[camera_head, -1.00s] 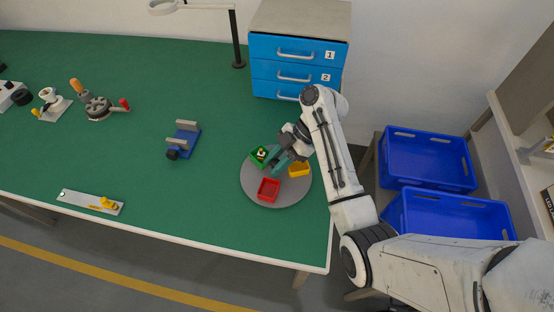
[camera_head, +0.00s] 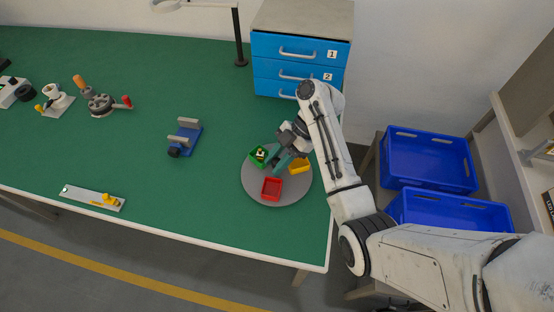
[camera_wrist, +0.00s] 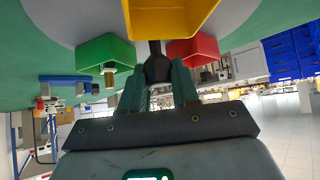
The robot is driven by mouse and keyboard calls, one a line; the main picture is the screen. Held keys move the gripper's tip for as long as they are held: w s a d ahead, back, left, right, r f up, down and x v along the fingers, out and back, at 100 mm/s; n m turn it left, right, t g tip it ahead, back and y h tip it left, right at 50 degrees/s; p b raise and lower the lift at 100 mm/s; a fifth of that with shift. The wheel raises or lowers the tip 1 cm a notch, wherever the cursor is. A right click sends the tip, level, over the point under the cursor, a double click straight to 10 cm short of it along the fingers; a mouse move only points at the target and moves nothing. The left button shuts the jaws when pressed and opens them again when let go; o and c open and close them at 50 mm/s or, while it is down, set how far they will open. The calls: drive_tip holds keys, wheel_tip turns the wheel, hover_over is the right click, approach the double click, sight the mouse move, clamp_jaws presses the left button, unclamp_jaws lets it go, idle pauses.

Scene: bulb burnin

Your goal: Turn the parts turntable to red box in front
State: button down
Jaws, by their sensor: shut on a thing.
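The grey round turntable (camera_head: 258,195) sits near the table's right front corner. It carries a red box (camera_head: 271,189) on the side toward the table's front edge, a yellow box (camera_head: 299,166) at right and a green box (camera_head: 257,160) at left. My gripper (camera_head: 279,166) reaches over the turntable's middle from behind. In the wrist view, my gripper (camera_wrist: 158,78) is shut on a dark round knob (camera_wrist: 157,66) among the green (camera_wrist: 105,55), yellow (camera_wrist: 170,15) and red (camera_wrist: 193,50) boxes. The knob is mostly hidden in the head view.
A blue drawer unit (camera_head: 300,50) stands behind the turntable. Blue crates (camera_head: 430,160) are to the right, beyond the table. A blue fixture (camera_head: 186,137) stands to the left on the green table (camera_head: 130,160), with clear surface between.

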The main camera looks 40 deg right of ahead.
drive_tip(key=c, duration=1.2)
unclamp_jaws()
drive_tip(key=shift+a, duration=0.1)
drive_tip(key=shift+o, duration=0.2)
drive_tip(key=w+p+v, duration=0.1)
drive_tip(key=p+v, duration=0.5)
drive_tip(key=v, duration=0.4)
drive_tip(key=shift+s+d+r, duration=0.25)
drive_tip(key=shift+s, duration=0.25)
